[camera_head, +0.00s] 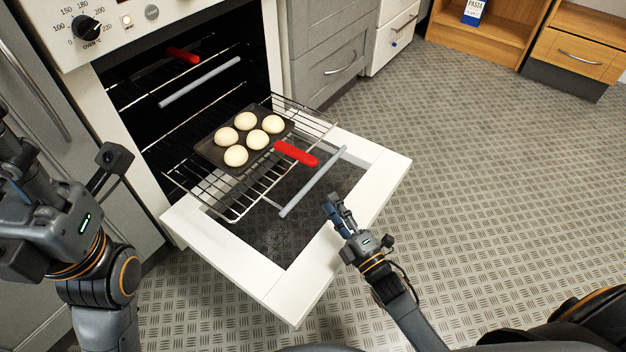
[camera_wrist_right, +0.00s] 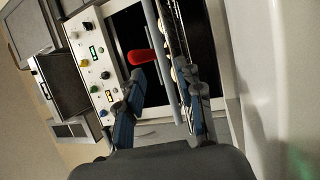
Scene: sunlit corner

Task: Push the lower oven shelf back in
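The lower oven shelf (camera_head: 221,202) is a wire rack pulled out over the open oven door. It carries a dark tray (camera_head: 208,151) with several pale buns, a red handle (camera_head: 296,153) and a grey bar (camera_head: 315,180) along its front. In the right wrist view, a red handle (camera_wrist_right: 141,57) and a grey bar (camera_wrist_right: 165,70) show ahead of the fingers. My right gripper (camera_head: 335,205) is open and empty just in front of the bar, apart from it. My left gripper (camera_head: 22,165) is at the left edge, its fingers partly cut off and unclear.
The upper shelf's grey bar (camera_head: 200,82) and red grip (camera_head: 183,55) are inside the oven. The open white door (camera_head: 375,190) sticks out below the shelf. Grey drawers (camera_head: 330,65) stand beside the oven. The floor (camera_head: 480,180) at the right is clear.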

